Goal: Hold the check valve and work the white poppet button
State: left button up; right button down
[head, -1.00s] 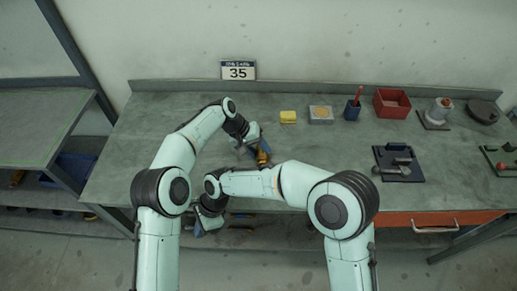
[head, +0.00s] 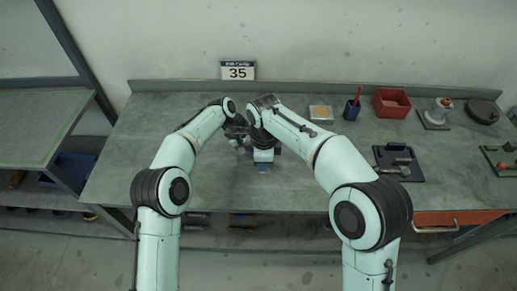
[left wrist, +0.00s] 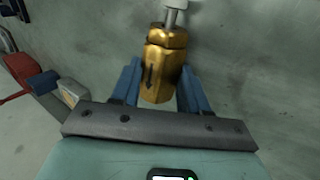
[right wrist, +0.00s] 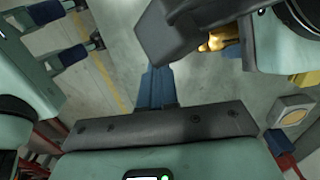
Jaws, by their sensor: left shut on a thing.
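The brass check valve (left wrist: 162,62) stands between the blue fingers of my left gripper (left wrist: 158,85), which is shut on it. Its white poppet button (left wrist: 175,4) sits on a metal stem at the top edge of the left wrist view. In the right wrist view a small part of the brass valve (right wrist: 219,40) shows beside the dark body of my left gripper. My right gripper (right wrist: 158,74) has its blue fingers together with nothing visible between them, apart from the valve. In the head view my right gripper (head: 263,166) hides the valve.
The workbench (head: 210,110) is clear on its left half.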

jog(key=shift+f, duration=2.3)
jog(key=shift+f, duration=0.1)
